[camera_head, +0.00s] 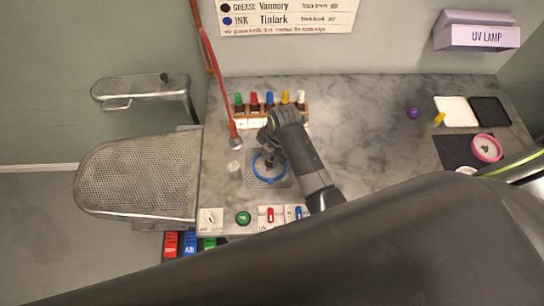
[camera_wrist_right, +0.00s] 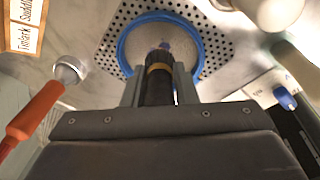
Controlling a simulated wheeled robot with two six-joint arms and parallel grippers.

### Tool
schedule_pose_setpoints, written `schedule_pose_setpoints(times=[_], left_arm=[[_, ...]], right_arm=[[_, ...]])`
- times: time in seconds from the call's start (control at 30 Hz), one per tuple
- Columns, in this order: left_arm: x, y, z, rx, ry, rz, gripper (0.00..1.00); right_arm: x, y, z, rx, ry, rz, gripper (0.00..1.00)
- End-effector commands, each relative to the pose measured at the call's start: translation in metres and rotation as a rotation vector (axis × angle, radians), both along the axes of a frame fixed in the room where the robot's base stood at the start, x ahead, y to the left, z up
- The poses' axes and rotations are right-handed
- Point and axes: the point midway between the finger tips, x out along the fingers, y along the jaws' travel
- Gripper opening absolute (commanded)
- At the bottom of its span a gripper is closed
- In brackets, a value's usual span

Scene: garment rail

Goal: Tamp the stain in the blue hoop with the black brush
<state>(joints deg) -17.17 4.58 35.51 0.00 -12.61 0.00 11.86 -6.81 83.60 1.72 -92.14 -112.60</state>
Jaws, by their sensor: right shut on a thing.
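The blue hoop (camera_head: 256,174) lies on a perforated metal plate (camera_head: 282,183) set in the worktop. It also shows in the right wrist view (camera_wrist_right: 125,48), around pale cloth. My right gripper (camera_head: 270,152) is above the hoop, pointing down. In the right wrist view its fingers (camera_wrist_right: 159,85) are shut on the black brush (camera_wrist_right: 160,92), which has a brass band. The brush head is over the inside of the hoop; I cannot tell whether it touches the cloth. A small bluish mark, perhaps the stain (camera_wrist_right: 165,46), shows just beyond the brush, partly hidden. My left gripper is not in view.
A rack (camera_head: 294,118) of bottles with coloured caps stands behind the hoop. Switches (camera_head: 270,215) line the front edge. The worktop's right middle is clear.

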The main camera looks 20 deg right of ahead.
Motion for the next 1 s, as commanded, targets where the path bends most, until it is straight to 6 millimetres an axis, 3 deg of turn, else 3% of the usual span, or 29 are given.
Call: schedule_pose_setpoints(times=[0.37, 1.0], left_arm=[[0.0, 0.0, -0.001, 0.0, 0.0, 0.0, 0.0], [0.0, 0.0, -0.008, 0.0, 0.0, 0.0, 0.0]], right_arm=[[0.0, 0.0, 0.0, 0.0, 0.0, 0.0, 0.04], [0.0, 0.0, -0.018, 0.0, 0.0, 0.0, 0.04]])
